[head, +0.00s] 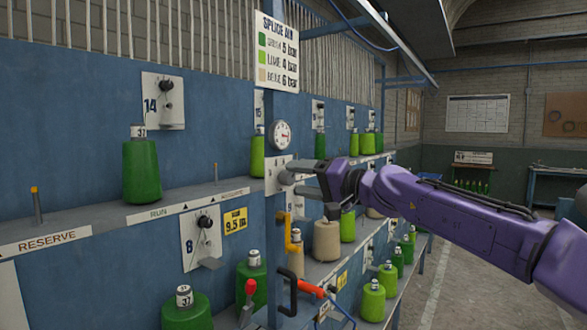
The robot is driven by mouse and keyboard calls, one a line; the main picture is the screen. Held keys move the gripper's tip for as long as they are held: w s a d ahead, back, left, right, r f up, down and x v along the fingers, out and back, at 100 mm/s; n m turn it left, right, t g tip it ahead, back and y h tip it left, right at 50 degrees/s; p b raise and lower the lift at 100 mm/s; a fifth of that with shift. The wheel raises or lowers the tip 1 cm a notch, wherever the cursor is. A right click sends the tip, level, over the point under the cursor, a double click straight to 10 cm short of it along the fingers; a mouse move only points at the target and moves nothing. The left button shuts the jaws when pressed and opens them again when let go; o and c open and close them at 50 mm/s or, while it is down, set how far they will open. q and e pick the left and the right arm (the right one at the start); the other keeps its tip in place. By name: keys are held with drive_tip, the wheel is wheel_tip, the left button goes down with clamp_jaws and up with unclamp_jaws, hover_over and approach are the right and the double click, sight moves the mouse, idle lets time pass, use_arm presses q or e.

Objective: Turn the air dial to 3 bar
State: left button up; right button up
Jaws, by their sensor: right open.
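A round white pressure gauge (282,135) is fixed to the blue post; its needle is too small to read. Just below it is a white plate (274,175), where the air dial seems to be; the knob is mostly hidden by my gripper. My right gripper (294,178) reaches in from the right with its open fingers pointing at this plate. I cannot tell whether they touch the dial. My left gripper is out of view.
Green cones (142,171) stand on the shelf (180,207) at left. A beige cone (327,240) stands below my gripper. A yellow handle (291,235) and a red-and-black tool (312,289) stick out below the plate. Open floor (465,270) lies at right.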

drive_tip(key=shift+p+x, duration=0.3)
drive_tip(key=shift+x, duration=0.5)
drive_tip(key=shift+w+a, duration=0.45)
drive_tip(key=shift+s, duration=0.1)
drive_tip(key=c, duration=1.1)
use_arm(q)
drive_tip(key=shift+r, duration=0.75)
use_arm(e)
drive_tip(key=shift+o, duration=0.2)
